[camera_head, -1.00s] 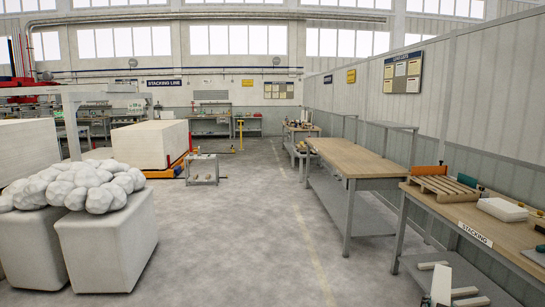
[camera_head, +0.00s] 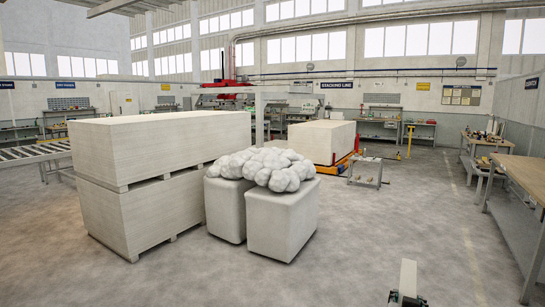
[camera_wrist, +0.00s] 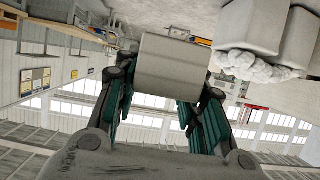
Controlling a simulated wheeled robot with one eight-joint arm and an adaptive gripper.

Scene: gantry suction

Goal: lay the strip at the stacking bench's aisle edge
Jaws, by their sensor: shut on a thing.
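My gripper (camera_head: 407,298) shows at the bottom right of the head view. It is shut on a pale strip (camera_head: 408,275) that stands up out of it. In the wrist view the same strip (camera_wrist: 172,66) shows as a broad light-grey block between the dark green and black fingers of my gripper (camera_wrist: 160,100). Its far end is hidden from that view. The strip is held in the air over the aisle floor, apart from any bench.
A wooden-topped bench (camera_head: 518,174) stands at the right edge. Two white blocks (camera_head: 283,222) with lumpy white bags (camera_head: 268,167) stand in the middle, beside tall board stacks (camera_head: 165,150). A small grey cart (camera_head: 366,172) is farther back. The floor (camera_head: 400,225) between is clear.

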